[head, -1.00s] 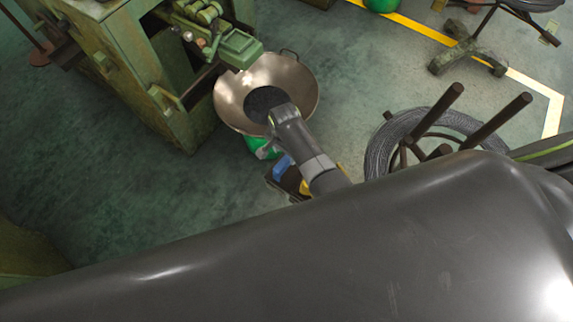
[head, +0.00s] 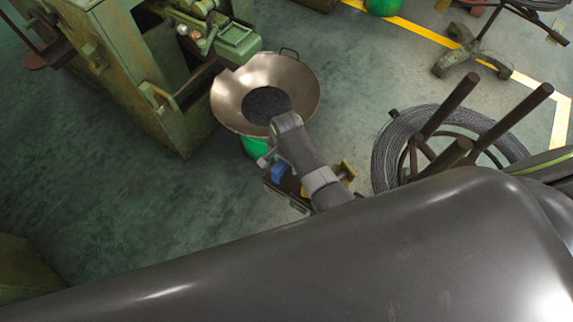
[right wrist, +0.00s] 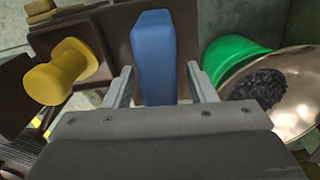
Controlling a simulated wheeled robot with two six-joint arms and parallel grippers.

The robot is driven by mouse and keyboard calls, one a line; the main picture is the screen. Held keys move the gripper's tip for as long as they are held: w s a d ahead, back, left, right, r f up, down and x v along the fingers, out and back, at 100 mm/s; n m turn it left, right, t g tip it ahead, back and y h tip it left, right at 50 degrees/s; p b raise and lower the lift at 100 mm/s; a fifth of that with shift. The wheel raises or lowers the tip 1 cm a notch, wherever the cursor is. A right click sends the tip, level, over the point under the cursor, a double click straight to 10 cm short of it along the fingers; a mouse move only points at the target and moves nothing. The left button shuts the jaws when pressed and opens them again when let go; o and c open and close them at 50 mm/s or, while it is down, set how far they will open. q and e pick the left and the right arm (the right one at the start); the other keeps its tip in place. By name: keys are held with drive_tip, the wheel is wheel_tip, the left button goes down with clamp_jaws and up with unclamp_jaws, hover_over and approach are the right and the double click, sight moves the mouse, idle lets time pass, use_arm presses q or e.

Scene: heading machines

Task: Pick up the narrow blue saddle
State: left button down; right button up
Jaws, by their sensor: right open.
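The narrow blue saddle (right wrist: 153,50) is a long blue block standing on a dark brown tray or stand (right wrist: 105,25) in the right wrist view. My right gripper (right wrist: 159,72) is open, with one finger on each side of the blue saddle and visible gaps between. In the head view the blue saddle (head: 278,172) shows only in part beside my right gripper (head: 267,161), and my arm hides much of the stand. The lower end of the saddle is hidden by the gripper body in the wrist view. My left gripper is not in view.
A yellow spool-shaped piece (right wrist: 65,72) stands left of the saddle. A wide metal pan (head: 232,95) with dark bits sits on a green base (head: 256,147) close by. A green machine (head: 140,90) is at upper left; a wire coil (head: 390,150) with brown posts is right.

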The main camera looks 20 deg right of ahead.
drive_tip(key=shift+f, duration=0.45)
drive_tip(key=shift+r, duration=0.1)
clamp_jaws()
drive_tip(key=shift+r, duration=0.1)
wheel_tip(320, 180, up, 10)
drive_tip(key=shift+p, duration=0.6)
